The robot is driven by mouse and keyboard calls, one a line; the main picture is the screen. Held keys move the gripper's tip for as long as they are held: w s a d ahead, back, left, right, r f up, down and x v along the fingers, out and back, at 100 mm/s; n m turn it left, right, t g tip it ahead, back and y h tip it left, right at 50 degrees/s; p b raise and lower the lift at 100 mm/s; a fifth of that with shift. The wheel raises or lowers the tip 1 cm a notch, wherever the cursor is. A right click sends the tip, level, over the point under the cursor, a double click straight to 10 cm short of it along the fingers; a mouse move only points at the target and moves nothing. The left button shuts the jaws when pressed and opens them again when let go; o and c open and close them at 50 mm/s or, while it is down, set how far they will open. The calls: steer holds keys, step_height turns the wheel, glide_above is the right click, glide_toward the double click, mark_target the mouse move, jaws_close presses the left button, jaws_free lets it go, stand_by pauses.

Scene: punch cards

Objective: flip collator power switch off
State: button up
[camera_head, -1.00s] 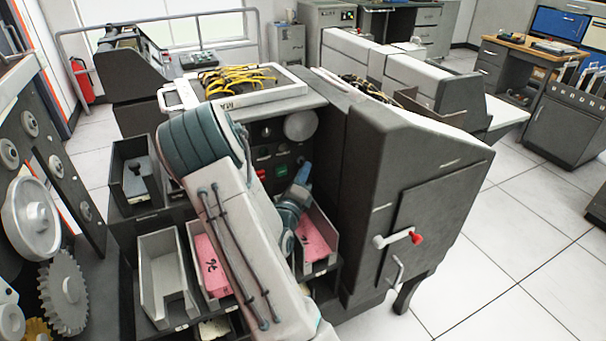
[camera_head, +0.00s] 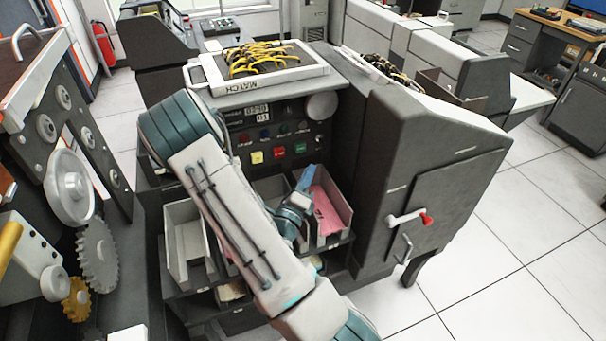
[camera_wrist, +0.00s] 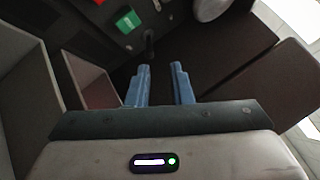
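The collator (camera_head: 425,130) is a dark grey machine with a sloped front panel (camera_head: 275,133). The panel carries a display, small lamps, and yellow (camera_head: 257,157), red (camera_head: 279,152) and green (camera_head: 300,147) buttons. A small dark toggle, which looks like the power switch (camera_wrist: 149,42), sticks out beside the green button in the wrist view. I cannot read its label or its on/off position. My gripper (camera_wrist: 162,80) has two blue fingers, apart and with nothing between them. Its tips are just short of the toggle. In the head view, my gripper (camera_head: 309,174) is just below the panel, above the card bins.
Open card bins (camera_head: 187,245) stand below the panel, one holding pink cards (camera_head: 326,215). A red-tipped handle (camera_head: 408,218) is on the collator's side. A tray of yellow cables (camera_head: 258,68) lies on top. Gears (camera_head: 97,255) stand at the left. White floor is clear at right.

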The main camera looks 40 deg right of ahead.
steer(key=shift+s+a+p, duration=0.75)
steer(key=shift+a+p, duration=0.2)
steer(key=shift+a, duration=0.15)
steer(key=s+d+r+m+g+h, duration=0.25)
steer(key=s+r+m+g, duration=0.4)
steer(key=m+g, duration=0.5)
steer(key=s+a+r+m+g+y+p, duration=0.1)
steer(key=s+a+m+g+y, duration=0.45)
steer(key=m, duration=0.85)
steer(key=a+r+m+t+y, duration=0.4)
steer(key=a+m+y, duration=0.2)
steer(key=a+y, duration=0.1)
steer(key=a+r+m+t+y+p, duration=0.1)
steer(key=a+r+m+t+y, duration=0.3)
steer(key=a+y, duration=0.3)
steer(key=shift+a+m, duration=0.85)
steer(key=shift+a, duration=0.1)
